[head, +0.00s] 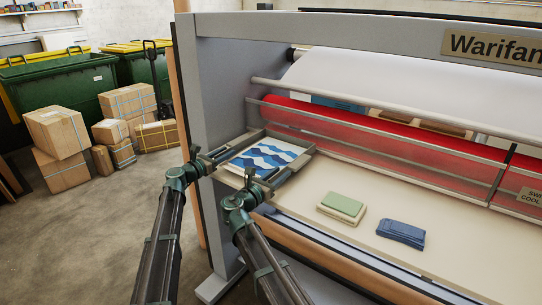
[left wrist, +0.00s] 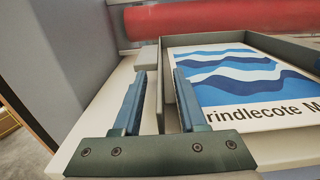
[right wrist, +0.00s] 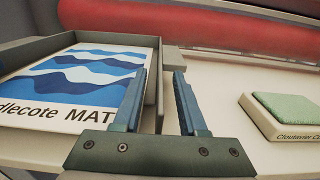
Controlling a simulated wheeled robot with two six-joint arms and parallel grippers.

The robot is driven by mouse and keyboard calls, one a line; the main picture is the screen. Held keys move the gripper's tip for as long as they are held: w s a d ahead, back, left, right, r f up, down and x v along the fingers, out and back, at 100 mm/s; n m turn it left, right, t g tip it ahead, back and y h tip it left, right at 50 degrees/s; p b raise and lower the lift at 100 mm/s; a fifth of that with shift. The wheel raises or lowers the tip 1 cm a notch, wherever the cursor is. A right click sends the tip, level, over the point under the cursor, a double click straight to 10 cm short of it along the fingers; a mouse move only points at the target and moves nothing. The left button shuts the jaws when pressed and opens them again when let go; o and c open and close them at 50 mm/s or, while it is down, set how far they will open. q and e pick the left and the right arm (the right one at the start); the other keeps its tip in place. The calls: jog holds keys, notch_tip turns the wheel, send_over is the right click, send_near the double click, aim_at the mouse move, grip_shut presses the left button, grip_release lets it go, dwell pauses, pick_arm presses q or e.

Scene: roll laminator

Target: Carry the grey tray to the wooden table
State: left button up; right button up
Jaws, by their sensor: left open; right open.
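The grey tray (head: 290,139) sits on the cream bed of the laminator at its left end. It holds a sheet printed with blue and white waves (head: 262,157). My left gripper (head: 222,153) is at the tray's left side, and my right gripper (head: 279,180) is at its right side. In the left wrist view the open jaws (left wrist: 159,72) point along the tray's left wall. In the right wrist view the open jaws (right wrist: 160,72) point along its right wall. I cannot tell whether the fingers touch the tray. I cannot identify a wooden table.
A red roller (head: 350,125) runs behind. The laminator's grey side frame (head: 213,100) stands close left. Cardboard boxes (head: 58,132) and green bins (head: 45,82) stand beyond open floor.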

pick_arm(q)
grip_shut()
pick_arm(e)
grip_shut()
dwell(1.1)
